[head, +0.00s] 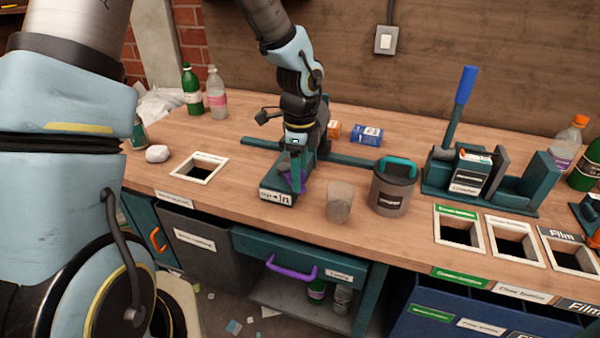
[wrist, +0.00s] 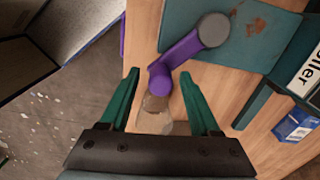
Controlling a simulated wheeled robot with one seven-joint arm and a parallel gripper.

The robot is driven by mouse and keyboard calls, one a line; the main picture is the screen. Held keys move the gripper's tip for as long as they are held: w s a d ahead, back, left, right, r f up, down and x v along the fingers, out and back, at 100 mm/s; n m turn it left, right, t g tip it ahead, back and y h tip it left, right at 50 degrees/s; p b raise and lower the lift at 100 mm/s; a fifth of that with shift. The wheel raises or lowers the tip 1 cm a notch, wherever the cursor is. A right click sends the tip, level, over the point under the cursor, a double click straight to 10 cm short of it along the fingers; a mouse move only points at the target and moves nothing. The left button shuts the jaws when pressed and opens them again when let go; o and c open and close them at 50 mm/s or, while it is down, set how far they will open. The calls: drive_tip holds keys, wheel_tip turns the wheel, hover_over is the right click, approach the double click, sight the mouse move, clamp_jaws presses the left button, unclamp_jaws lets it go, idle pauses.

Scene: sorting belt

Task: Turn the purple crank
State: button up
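The purple crank (wrist: 182,50) shows in the wrist view as an arm with a grey round hub at one end and a purple knob at the other. The hub lies over a teal rust-spotted body. In the head view the teal body (head: 277,195) stands near the bench's front edge, and the crank (head: 291,182) is partly hidden by my gripper. My gripper (wrist: 160,76) is open, with its green fingers apart and the knob between their tips in the picture. I cannot tell whether they touch it. The gripper also shows in the head view (head: 298,165).
A clear cup (head: 340,203) stands right of the crank and appears between my fingers in the wrist view (wrist: 155,116). A dark bin (head: 390,195) is further right. A blue box (head: 367,134) lies behind. A purple drawer handle (head: 290,272) sticks out below.

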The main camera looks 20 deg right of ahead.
wheel_tip(320, 180, up, 11)
drive_tip(key=b, duration=0.1)
idle(0.6)
drive_tip(key=shift+f, duration=0.1)
